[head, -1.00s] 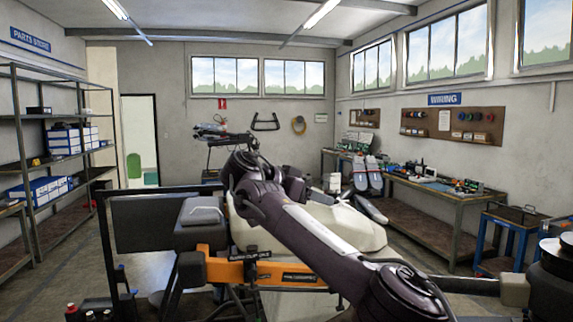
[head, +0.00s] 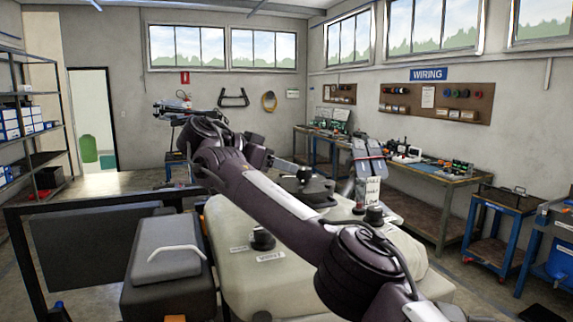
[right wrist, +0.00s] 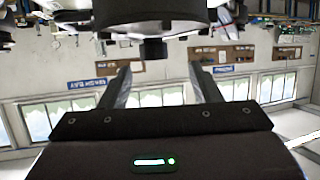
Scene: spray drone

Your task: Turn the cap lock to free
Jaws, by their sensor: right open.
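The drone's cream tank (head: 230,220) fills the middle of the head view. A broad dark round cap (head: 305,186) with a raised middle sits on its top, partly behind my right arm. In the upside-down right wrist view, a large dark round part (right wrist: 150,14), which looks like this cap, fills the top edge. A small black block (right wrist: 153,50) juts from it, between my finger lines. My right gripper (right wrist: 160,68) is open, its two fingers wide apart with nothing between the pads. My left gripper is out of view.
Smaller black knobs (head: 263,239) and (head: 374,213) stand on the tank beside white labels. A dark grey case (head: 168,250) with a pale handle is at the left. A wiring bench (head: 430,180) runs along the right wall, with a blue cart (head: 500,225) near it.

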